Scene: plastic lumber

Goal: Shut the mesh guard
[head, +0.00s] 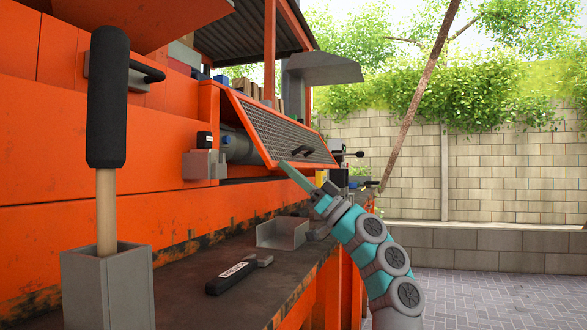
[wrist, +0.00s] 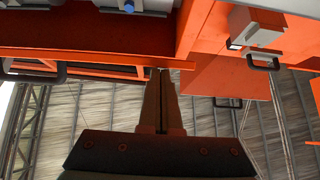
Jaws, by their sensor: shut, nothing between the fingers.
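The mesh guard (head: 276,130) is a grey perforated panel in an orange frame on the orange machine. In the head view it slants outward from its top edge, with its lower edge standing off the machine, so it is open. Its black handle (head: 302,151) is near the lower edge. My gripper (head: 285,166) is shut and empty, its tip just below the guard's lower edge, left of the handle. In the wrist view the shut fingers (wrist: 162,76) point at an orange bar (wrist: 100,57) that looks like the guard's edge. I cannot tell whether they touch.
A dark ledge (head: 190,295) runs below, holding a grey angled bracket (head: 282,234) and a black-handled tool (head: 237,274). A black-gripped lever (head: 107,110) stands at the near left. Open paved ground (head: 490,297) lies to the right.

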